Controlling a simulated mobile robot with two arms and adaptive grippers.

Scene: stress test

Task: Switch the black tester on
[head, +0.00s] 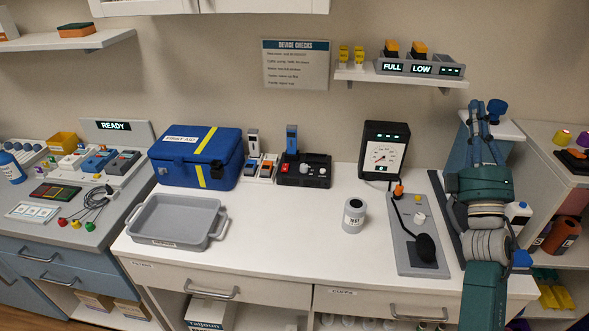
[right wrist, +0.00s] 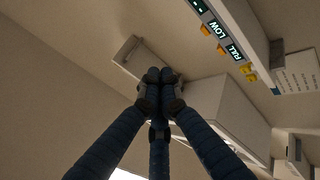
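A low black unit (head: 304,178) stands on the white counter, with a blue upright block, a red part and a white knob on top. To its right stands a black-framed gauge box (head: 384,150) with a white dial and lit green displays. I cannot tell for sure which is the tester; both are in the head view. My right gripper (head: 478,106) points up at the counter's right end, well right of both. In the right wrist view its fingertips (right wrist: 157,78) are together, with nothing seen between them. My left gripper is not in view.
A blue first aid box (head: 197,157), a grey tray (head: 176,222) and a grey can (head: 354,215) stand on the counter. A grey panel (head: 410,232) with a black lever lies near my right arm. A wall shelf (head: 400,78) hangs above. The front middle counter is clear.

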